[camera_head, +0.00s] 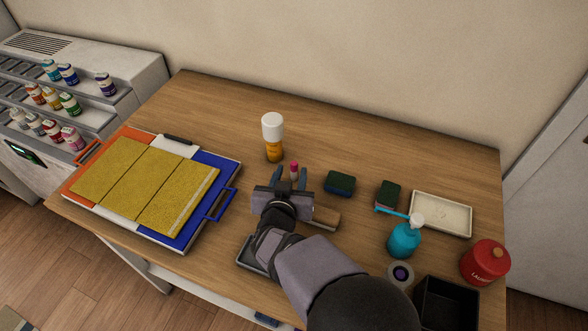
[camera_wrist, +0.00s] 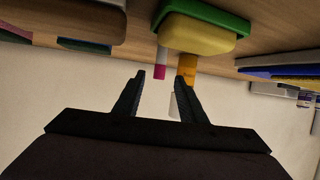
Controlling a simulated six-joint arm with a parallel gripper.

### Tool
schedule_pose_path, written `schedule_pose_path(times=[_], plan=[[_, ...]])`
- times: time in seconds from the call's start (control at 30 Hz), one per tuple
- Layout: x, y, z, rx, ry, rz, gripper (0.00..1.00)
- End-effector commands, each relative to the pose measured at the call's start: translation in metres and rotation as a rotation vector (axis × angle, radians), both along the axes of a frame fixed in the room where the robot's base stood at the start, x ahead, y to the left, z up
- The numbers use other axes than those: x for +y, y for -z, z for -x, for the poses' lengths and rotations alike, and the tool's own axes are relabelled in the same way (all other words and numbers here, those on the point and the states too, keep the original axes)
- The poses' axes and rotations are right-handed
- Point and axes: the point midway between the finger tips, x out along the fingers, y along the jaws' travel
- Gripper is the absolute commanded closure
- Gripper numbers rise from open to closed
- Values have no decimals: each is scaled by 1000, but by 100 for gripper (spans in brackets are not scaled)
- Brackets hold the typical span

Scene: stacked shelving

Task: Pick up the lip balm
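The lip balm, a small tube with a pink top (camera_head: 294,168), stands upright on the wooden table just beyond my gripper in the head view. In the wrist view, which appears upside down, the lip balm (camera_wrist: 160,71) shows its pink end and pale body in line with the gap between the fingers. My gripper (camera_head: 290,177) is open, its two fingers pointing toward the lip balm; they also show in the wrist view (camera_wrist: 162,77). I see nothing held. Whether the fingertips are beside the lip balm or short of it is unclear.
An orange bottle with a white cap (camera_head: 273,140) stands close behind the lip balm. A green-and-yellow sponge (camera_wrist: 198,34) is near the fingers. A wooden block (camera_head: 326,217) lies right of my gripper. Dark green sponges (camera_head: 341,184) and a blue spray bottle (camera_head: 404,240) are farther right.

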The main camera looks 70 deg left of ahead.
Motion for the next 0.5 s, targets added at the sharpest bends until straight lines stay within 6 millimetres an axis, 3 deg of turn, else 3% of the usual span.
schedule_pose_path(times=[0.23, 0.5], plan=[[6, 2, -4, 0, 0, 1, 62], [28, 13, -19, 1, 0, 1, 62]])
